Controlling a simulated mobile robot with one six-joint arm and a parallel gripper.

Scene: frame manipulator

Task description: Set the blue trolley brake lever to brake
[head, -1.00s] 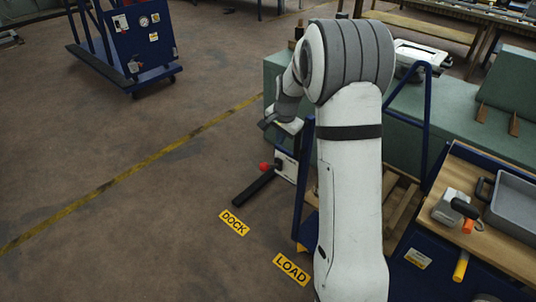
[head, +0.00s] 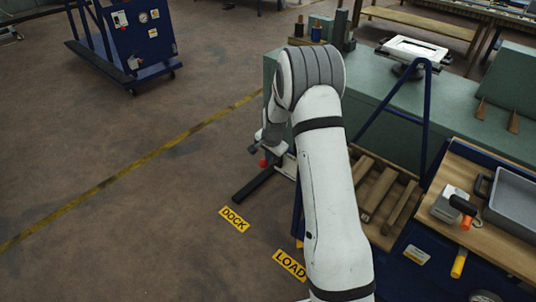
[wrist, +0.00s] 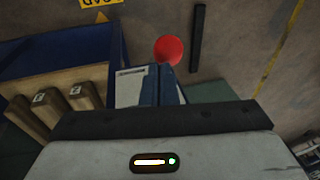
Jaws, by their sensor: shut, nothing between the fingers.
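The brake lever's red ball knob (head: 263,163) shows beside a white plate (head: 288,166), at the left end of the blue trolley (head: 297,212). My gripper (head: 253,150) is shut and empty, just above the knob in the head view and partly overlapping it; I cannot tell whether they touch. In the wrist view the red knob (wrist: 169,49) is above the middle, beyond the dark gripper edge. The blue trolley (wrist: 75,38) is at left there. The lever's shaft and the plate's markings are not clear.
A dark bar (head: 255,184) lies low over the floor near the DOCK sign (head: 234,219). A LOAD sign (head: 290,265) is nearer. A green bench (head: 400,120) stands behind the trolley, a wooden-topped cart (head: 480,230) at right. Floor at left is open.

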